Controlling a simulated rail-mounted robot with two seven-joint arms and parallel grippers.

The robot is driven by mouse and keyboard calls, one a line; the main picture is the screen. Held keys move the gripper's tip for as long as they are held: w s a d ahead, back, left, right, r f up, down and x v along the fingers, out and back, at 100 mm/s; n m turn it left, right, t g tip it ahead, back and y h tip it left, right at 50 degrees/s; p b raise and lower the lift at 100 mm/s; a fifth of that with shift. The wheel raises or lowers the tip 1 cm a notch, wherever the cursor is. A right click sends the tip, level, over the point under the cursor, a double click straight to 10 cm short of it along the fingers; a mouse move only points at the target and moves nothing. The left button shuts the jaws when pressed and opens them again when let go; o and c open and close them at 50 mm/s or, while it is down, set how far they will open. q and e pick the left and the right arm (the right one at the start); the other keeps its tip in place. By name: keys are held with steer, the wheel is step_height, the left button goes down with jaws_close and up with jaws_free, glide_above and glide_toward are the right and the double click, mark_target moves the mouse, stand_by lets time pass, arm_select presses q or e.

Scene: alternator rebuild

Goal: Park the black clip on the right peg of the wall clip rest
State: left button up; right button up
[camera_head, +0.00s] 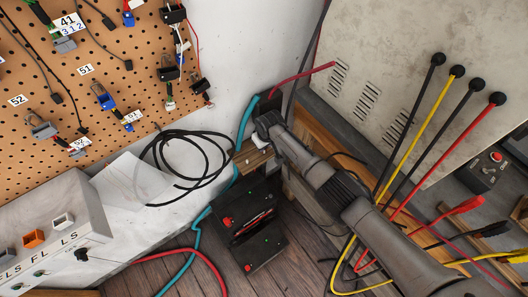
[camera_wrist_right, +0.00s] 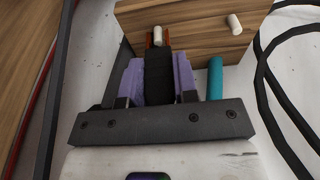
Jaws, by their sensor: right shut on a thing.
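The wall clip rest is a wooden block, seen in the head view (camera_head: 252,158) and in the right wrist view (camera_wrist_right: 195,45). Two pale pegs stick out of it in the wrist view: a left peg (camera_wrist_right: 157,36) and a right-hand peg (camera_wrist_right: 235,24). My right gripper (camera_wrist_right: 160,85) has purple finger pads shut on the black clip (camera_wrist_right: 159,70). The clip's orange-edged end is at the picture-left peg; whether it grips the peg I cannot tell. In the head view my right gripper (camera_head: 262,128) is just above the rest and hides the clip. My left gripper is not in view.
A teal cable (camera_head: 244,117) runs beside the rest, and a black cable coil (camera_head: 190,165) hangs to its left. A black box (camera_head: 250,225) stands below. A pegboard (camera_head: 90,80) is at upper left; colored rods (camera_head: 435,125) stand at right.

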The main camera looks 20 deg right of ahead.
steer(key=o, duration=0.5)
steer(key=shift+o, duration=1.4)
step_height(320, 180, up, 9)
steer(key=p, duration=0.8)
steer(key=shift+f+p, duration=0.2)
steer(key=shift+p, duration=0.2)
steer(key=shift+f, duration=0.1)
